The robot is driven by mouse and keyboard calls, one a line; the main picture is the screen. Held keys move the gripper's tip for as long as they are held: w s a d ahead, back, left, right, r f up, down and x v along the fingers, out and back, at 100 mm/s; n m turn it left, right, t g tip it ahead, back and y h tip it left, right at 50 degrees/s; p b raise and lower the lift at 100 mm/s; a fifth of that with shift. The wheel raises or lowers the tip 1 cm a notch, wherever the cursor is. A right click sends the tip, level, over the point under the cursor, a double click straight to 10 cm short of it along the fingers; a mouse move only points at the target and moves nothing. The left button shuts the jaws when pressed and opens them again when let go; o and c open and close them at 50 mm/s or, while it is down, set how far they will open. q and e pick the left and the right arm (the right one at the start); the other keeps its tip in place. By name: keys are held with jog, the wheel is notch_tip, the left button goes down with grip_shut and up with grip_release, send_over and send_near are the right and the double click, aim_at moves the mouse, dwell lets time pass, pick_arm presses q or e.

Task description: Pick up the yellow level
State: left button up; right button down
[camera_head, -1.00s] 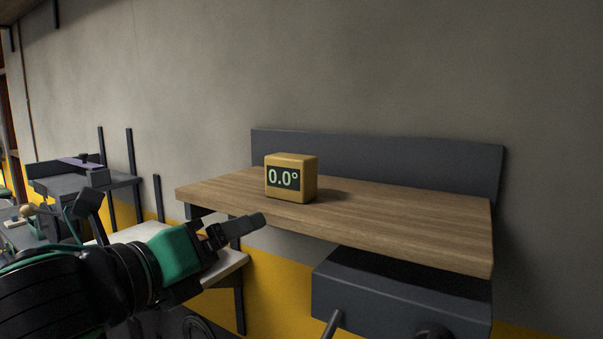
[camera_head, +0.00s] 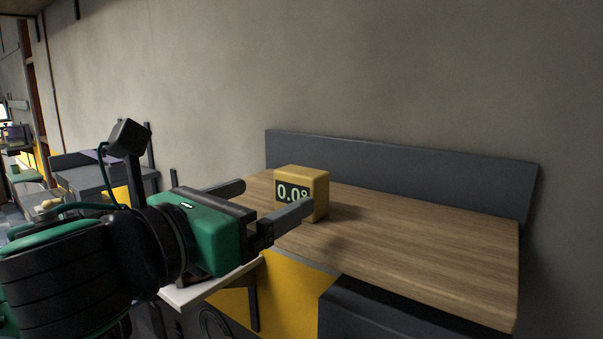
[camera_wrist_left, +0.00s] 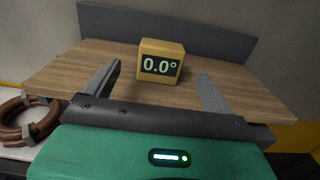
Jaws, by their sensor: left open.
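The yellow level (camera_head: 316,184) is a small box with a dark display reading 0.0°. It stands upright on the left part of a wooden workbench top (camera_head: 420,240). It also shows in the left wrist view (camera_wrist_left: 161,48), ahead of the fingers and centred slightly toward the left finger. My left gripper (camera_head: 268,199) is open and empty, just left of the level in the head view, with its near finger overlapping the level's lower front. In the left wrist view the two fingers (camera_wrist_left: 158,82) are spread wide, pointing toward the level. My right gripper is not in view.
A dark back panel (camera_head: 400,166) rises behind the bench top against a grey wall. A dark drawer unit (camera_head: 390,310) hangs below the bench. In the left wrist view a brown coiled hose (camera_wrist_left: 28,120) lies at lower left. The bench right of the level is clear.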

aim_at(292, 183)
pick_arm(q)
jog(key=p+x, duration=0.1)
jog(key=x, duration=0.4)
jog(key=p+x, duration=0.1)
jog(key=x, duration=0.1)
jog(key=p+x, duration=0.2)
jog(key=shift+r, duration=0.25)
jog(key=shift+w+d+f+p, duration=0.1)
jog(key=shift+w+d+p, duration=0.3)
jog(key=shift+d, duration=0.05)
jog(key=shift+a, duration=0.1)
jog(key=shift+c, duration=0.5)
jog(key=c, duration=1.2)
jog(key=shift+o, duration=0.2)
